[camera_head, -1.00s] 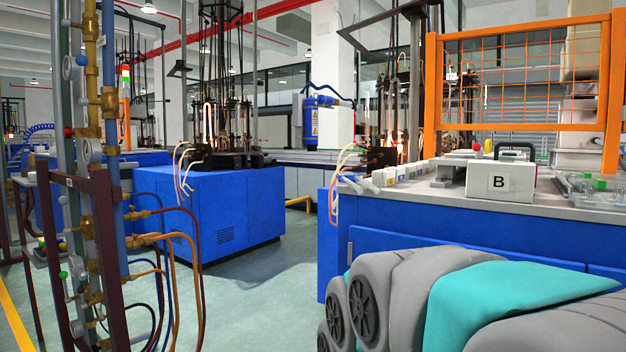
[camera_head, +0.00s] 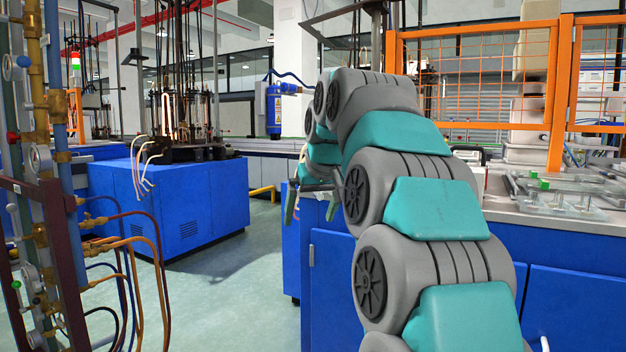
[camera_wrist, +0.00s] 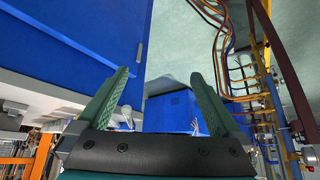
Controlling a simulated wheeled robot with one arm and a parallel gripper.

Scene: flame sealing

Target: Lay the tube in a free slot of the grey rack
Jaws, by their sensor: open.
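My gripper (camera_head: 311,203) hangs at the end of my raised arm, beyond the near front edge of the bench in the head view. In the wrist view its two green fingers (camera_wrist: 160,82) stand wide apart with nothing between them. I cannot make out the tube or the grey rack in either view. My arm covers much of the bench top in the head view.
The blue bench (camera_head: 575,300) has a pale top with clear trays (camera_head: 560,195) at right. An orange mesh guard (camera_head: 553,95) stands behind. A blue machine (camera_head: 185,205) is at left, past open floor (camera_head: 255,290). A pipe stand (camera_head: 52,200) is at far left.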

